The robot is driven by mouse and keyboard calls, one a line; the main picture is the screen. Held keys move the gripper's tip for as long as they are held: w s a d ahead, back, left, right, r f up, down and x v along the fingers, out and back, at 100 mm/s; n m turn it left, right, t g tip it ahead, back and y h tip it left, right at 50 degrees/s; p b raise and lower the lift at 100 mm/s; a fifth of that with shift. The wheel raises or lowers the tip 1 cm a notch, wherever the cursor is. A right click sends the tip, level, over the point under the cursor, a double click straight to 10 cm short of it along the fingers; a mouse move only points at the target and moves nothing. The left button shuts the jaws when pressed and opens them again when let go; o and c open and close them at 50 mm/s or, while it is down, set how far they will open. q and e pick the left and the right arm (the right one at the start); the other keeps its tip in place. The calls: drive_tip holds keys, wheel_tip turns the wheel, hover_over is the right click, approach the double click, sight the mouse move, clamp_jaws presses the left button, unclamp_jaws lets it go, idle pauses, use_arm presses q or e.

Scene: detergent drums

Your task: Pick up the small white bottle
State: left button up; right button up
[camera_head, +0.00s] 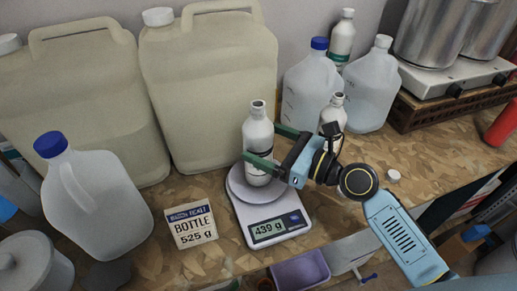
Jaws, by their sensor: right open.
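My right gripper (262,143) comes in from the right with open jaws. One green finger crosses in front of the bottle's lower body and the other lies behind its right side. I cannot tell whether either finger touches it. A second small white bottle (334,110) stands behind my right gripper, which partly hides it. My left gripper is not in view.
A card (190,226) reads "BOTTLE 525 g". A blue-capped jug (95,195) stands left, and large beige canisters (208,95) stand behind. Clear jugs (370,90), a taller white bottle (341,40) and a hotplate with pots (455,75) are at back right. The counter right of my gripper is mostly free.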

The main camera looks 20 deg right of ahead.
sight(251, 136)
drive_tip(key=x, duration=0.4)
drive_tip(key=shift+w+a, duration=0.1)
drive_tip(key=shift+w, duration=0.05)
drive_tip(key=c, duration=1.4)
drive_tip(key=shift+r, duration=0.15)
drive_tip(key=shift+c, duration=0.5)
